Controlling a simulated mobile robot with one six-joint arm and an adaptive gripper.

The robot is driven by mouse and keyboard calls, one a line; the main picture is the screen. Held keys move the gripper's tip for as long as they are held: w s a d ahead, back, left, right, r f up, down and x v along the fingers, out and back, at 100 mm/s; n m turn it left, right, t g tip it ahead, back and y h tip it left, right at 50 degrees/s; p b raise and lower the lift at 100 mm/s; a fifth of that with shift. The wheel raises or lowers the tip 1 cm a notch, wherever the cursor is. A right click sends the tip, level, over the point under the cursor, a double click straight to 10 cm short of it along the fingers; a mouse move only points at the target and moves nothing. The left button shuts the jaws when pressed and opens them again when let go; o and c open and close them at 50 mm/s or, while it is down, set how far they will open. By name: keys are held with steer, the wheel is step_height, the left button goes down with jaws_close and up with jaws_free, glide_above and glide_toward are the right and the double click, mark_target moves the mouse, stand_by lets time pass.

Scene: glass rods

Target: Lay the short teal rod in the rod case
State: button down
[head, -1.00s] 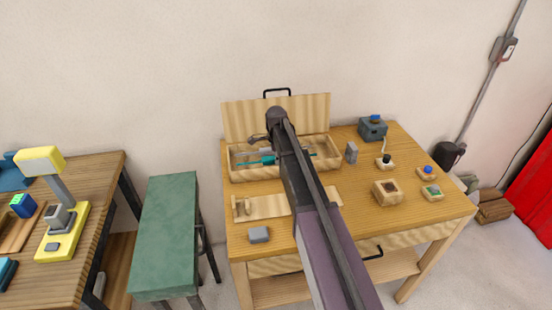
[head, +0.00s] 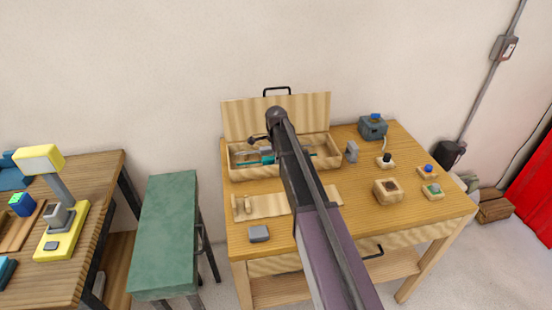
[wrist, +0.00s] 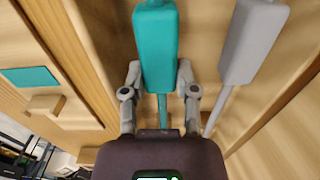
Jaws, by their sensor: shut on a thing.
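The teal rod has a thick block-like teal handle (wrist: 157,40) and a thin shaft running down the wrist view. My gripper (wrist: 159,68) is shut on it, one finger on each side where the handle meets the shaft. In the head view the teal rod (head: 266,160) shows within the outline of the open wooden rod case (head: 240,173), partly hidden by my arm. I cannot tell whether it touches the case floor. A grey rod (wrist: 255,42) of similar shape lies to its right in the wrist view, apart from it.
The case's lid (head: 245,120) stands raised behind it. A wooden board with a knob (head: 270,206) lies in front, and a grey block (head: 259,234) nearer the edge. A small grey upright piece (head: 352,151) stands right of the case. A teal patch (wrist: 30,78) marks wood at wrist-view left.

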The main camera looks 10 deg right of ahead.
steer(key=shift+f, duration=0.35)
steer(key=shift+c, duration=1.5)
jaws_free()
steer(key=shift+r, duration=0.1)
